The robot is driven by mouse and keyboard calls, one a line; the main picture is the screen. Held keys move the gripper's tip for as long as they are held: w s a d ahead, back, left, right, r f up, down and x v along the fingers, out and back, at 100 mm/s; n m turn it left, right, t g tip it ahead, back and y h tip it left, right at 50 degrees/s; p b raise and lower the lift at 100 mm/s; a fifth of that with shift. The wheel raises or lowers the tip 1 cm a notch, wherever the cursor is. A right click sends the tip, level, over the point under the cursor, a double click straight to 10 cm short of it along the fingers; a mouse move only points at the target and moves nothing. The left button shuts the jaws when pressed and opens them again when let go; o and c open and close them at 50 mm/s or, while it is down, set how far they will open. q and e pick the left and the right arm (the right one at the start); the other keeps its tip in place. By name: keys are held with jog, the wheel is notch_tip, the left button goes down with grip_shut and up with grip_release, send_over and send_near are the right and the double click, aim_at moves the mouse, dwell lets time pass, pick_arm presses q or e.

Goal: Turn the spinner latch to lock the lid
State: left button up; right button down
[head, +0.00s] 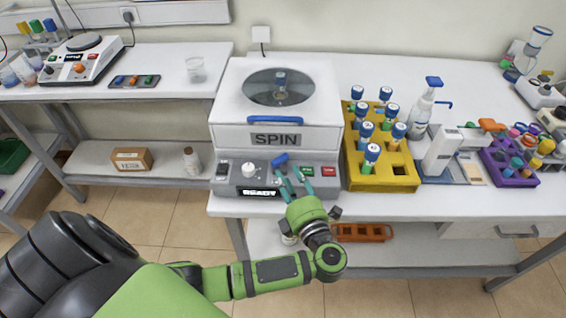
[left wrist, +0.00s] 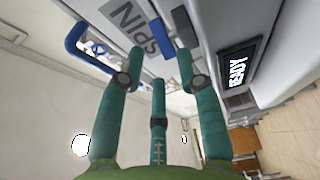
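The white spinner (head: 230,135) stands on the bench with its lid (head: 318,100) down; a tube shows through the round window. A blue handle (head: 275,120) lies along the lid's front edge. The small blue latch (head: 279,159) is on the front, below the SPIN label, tilted in the head view. In the left wrist view the latch (left wrist: 161,37) shows between the fingertips, with the handle (left wrist: 75,38) to its left. My left gripper (head: 293,177), with green fingers, is open and empty in front of the panel, near the latch; contact is unclear. My right gripper is out of view.
The panel has a white knob (head: 249,169), a READY display (head: 260,191), and green and red buttons (head: 328,171). A yellow rack (head: 382,183) of blue-capped tubes stands close on the right. Floor is clear before the bench, apart from my arm.

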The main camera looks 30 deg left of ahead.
aim_at(281, 162)
pick_arm(q)
jog(key=p+x, duration=0.1)
jog(key=x, duration=0.3)
jog(key=shift+r, duration=0.1)
jog(key=shift+w+a, duration=0.35)
jog(key=shift+a, duration=0.1)
grip_shut()
